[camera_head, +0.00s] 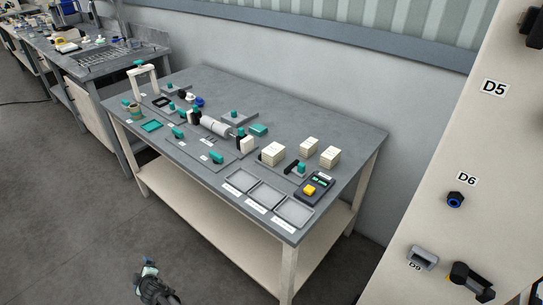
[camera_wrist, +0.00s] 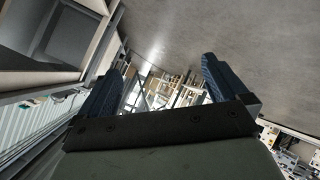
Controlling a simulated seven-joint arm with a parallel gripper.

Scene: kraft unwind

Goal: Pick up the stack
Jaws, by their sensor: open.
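Three cream-white block-like stacks sit at the right part of the grey table in the head view: a front-left one (camera_head: 273,153), a back one (camera_head: 308,146) and a right one (camera_head: 330,156). I cannot tell which of them the task means. My gripper (camera_head: 150,268) is low at the bottom of the head view, in front of the table and well away from the stacks. In the wrist view my gripper (camera_wrist: 160,80) has its two blue fingers wide apart, with nothing between them. No stack shows clearly in the wrist view.
The grey table (camera_head: 345,125) holds a roller (camera_head: 215,127) with teal-handled fittings, three shallow grey trays (camera_head: 266,196) at the front right, and a dark device with a yellow button (camera_head: 310,190). A cream panel (camera_head: 440,170) stands at the right. The floor before the table is clear.

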